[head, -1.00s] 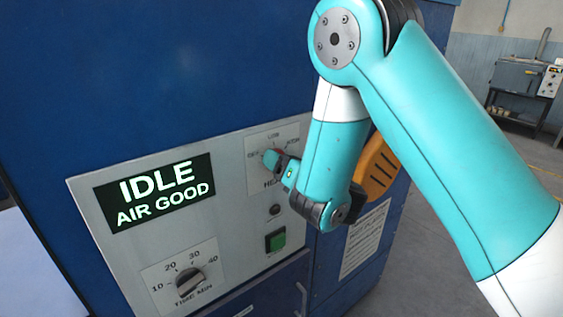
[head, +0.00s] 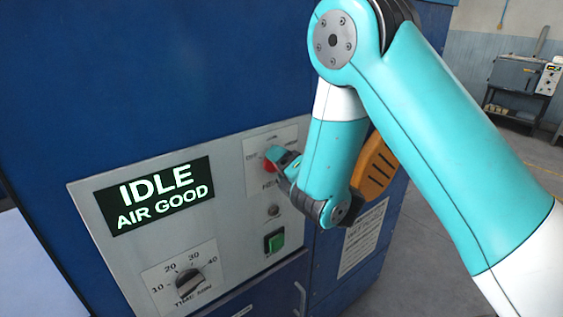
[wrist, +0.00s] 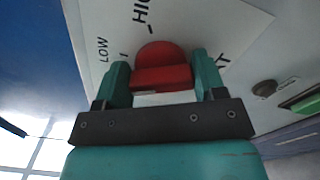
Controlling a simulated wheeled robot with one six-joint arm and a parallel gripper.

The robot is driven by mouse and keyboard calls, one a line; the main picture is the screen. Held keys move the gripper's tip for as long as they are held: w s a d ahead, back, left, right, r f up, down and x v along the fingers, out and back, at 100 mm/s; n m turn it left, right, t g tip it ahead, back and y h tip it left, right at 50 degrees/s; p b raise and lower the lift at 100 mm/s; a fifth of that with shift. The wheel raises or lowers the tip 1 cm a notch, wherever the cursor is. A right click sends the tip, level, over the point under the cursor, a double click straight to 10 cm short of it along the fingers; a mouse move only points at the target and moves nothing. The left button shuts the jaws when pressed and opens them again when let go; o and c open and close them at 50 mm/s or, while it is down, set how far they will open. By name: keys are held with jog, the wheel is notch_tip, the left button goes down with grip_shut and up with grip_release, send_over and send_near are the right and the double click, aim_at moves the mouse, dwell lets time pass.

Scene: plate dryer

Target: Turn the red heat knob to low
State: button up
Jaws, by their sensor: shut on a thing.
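The red heat knob (wrist: 162,66) sits between the two teal fingers of my gripper (wrist: 161,70) in the wrist view, and my gripper is shut on it. LOW is printed left of the knob in that view and HIGH above it, each with a short tick mark. The knob's pointer cannot be made out. In the head view only a small red part of the knob (head: 268,166) shows beside my gripper (head: 276,160), which covers the rest. The white heat label plate (head: 252,150) is partly hidden there.
The blue dryer's grey panel (head: 130,250) carries a display (head: 155,194) reading IDLE, AIR GOOD. A black timer knob (head: 189,284) is lower left. A green button (head: 274,242) and a small round dark fitting (head: 273,211) are below my gripper.

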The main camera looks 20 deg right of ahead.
jog(key=m+p, duration=0.1)
jog(key=m, duration=0.4)
jog(key=shift+f, duration=0.15)
dwell(0.3)
jog(key=o, duration=0.9)
